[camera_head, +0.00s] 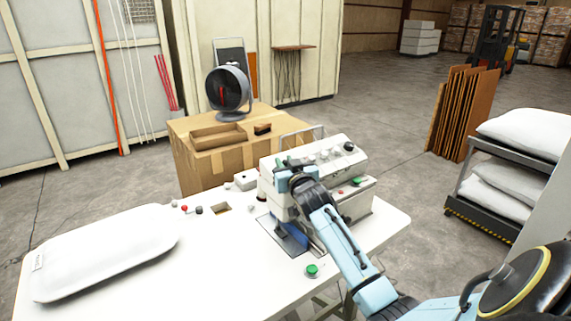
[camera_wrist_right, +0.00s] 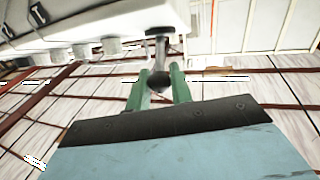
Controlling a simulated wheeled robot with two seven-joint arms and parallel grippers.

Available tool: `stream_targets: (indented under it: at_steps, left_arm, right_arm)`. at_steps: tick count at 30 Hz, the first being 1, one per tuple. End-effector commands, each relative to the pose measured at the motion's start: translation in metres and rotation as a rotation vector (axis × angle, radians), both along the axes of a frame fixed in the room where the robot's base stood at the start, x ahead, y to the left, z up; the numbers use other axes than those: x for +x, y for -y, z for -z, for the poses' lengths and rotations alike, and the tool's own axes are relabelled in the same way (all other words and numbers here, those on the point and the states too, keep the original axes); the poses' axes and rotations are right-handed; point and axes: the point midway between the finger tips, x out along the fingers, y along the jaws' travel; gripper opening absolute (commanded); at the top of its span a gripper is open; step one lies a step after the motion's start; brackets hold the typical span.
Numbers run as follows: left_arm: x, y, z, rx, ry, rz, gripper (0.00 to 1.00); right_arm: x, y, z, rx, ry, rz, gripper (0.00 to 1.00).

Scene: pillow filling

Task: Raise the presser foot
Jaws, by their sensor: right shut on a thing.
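The white sewing machine (camera_head: 335,158) stands on the white table (camera_head: 225,270), and part of its body (camera_wrist_right: 90,22) fills the top of the right wrist view. A dark lever with a rounded knob (camera_wrist_right: 160,52) sticks out from the machine in that view; I take it to be the presser foot lever. My right gripper's green fingers (camera_wrist_right: 160,74) are shut on the knob end. In the head view the right gripper (camera_head: 284,163) is at the upper left end of the machine, and my arm hides part of its front. The presser foot itself cannot be made out. My left gripper is not in view.
A stuffed white pillow (camera_head: 105,252) lies on the table's left side. A green button (camera_head: 312,271) is near the front edge. Behind the table, a cardboard box (camera_head: 205,165) carries a fan (camera_head: 228,90) and a tray. A cart with white pillows (camera_head: 500,185) stands at right.

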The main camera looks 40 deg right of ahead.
Motion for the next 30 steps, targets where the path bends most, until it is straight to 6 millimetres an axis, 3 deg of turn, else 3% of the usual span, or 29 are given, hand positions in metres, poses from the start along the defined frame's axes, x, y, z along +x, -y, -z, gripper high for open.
stream_targets:
  at_steps: [8,19,30]
  left_arm:
    - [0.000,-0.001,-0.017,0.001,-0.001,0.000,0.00]
    - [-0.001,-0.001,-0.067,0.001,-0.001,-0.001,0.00]
    - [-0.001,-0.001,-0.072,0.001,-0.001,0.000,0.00]
  right_arm:
    - [0.002,0.000,-0.005,0.005,-0.047,0.000,0.00]
    - [0.013,0.002,-0.014,0.028,-0.261,0.000,0.00]
    - [0.032,0.004,-0.015,0.066,-0.588,0.000,0.00]
